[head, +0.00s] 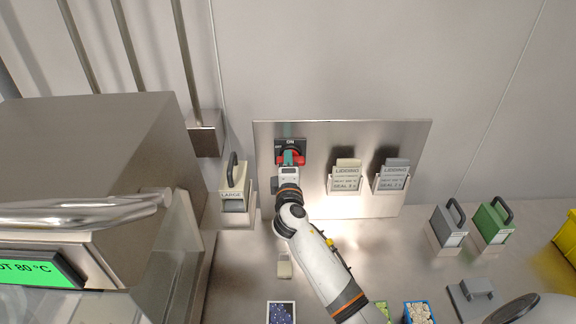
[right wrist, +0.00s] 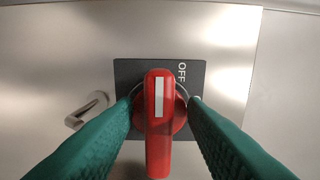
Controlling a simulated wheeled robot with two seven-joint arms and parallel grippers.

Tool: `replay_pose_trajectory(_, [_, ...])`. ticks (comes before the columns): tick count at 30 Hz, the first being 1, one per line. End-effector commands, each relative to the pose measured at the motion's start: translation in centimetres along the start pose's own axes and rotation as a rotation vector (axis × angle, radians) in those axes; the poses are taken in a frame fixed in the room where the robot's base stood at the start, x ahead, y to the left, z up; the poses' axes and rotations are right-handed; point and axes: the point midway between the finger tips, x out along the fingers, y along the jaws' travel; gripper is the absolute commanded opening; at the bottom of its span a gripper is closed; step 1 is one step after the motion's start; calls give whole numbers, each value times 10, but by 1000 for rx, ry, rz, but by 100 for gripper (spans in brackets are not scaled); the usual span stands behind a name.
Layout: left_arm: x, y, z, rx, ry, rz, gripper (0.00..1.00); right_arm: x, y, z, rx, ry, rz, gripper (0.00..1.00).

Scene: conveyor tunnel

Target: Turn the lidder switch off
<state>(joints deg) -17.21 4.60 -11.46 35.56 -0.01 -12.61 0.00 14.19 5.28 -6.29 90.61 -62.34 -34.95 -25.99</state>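The lidder switch (head: 299,159) is a red rotary handle on a dark plate, mounted on a steel wall panel. The plate reads ON at the top in the head view. In the right wrist view the red handle (right wrist: 158,140) stands upright in the picture, its white stripe beside the sideways OFF lettering. My right gripper (head: 288,159) is at the switch. In the right wrist view its green fingers (right wrist: 161,105) straddle the handle, with narrow gaps visible on both sides, so it looks open around it. My left gripper is not in view.
Two card holders (head: 345,178) (head: 391,178) hang on the panel, right of the switch. A block with a black handle marked LARGE (head: 234,195) stands left. A steel machine (head: 90,150) fills the left side. Grey (head: 449,222) and green (head: 493,222) handled blocks stand at right.

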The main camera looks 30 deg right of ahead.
Motion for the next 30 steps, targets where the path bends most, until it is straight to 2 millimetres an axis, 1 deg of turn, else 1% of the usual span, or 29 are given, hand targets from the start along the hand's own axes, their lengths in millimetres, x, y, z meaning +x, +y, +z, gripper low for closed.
replay_pose_trajectory(7, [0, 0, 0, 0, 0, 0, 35, -2, 1, 1, 2, -1, 2, 38])
replay_pose_trajectory(11, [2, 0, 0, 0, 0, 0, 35, -12, 3, 1, 4, -3, 2, 38])
replay_pose_trajectory(14, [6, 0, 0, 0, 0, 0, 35, -28, 3, 1, 4, -2, 3, 38])
replay_pose_trajectory(21, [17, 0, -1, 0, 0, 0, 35, -79, 4, 1, 4, -2, 3, 38])
replay_pose_trajectory(24, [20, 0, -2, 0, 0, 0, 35, -97, 4, 0, 3, -2, 3, 38])
replay_pose_trajectory(27, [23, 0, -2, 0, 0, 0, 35, -110, 3, 0, 2, -1, 3, 38])
replay_pose_trajectory(30, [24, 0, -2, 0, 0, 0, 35, -117, 2, 0, 2, 0, 2, 38])
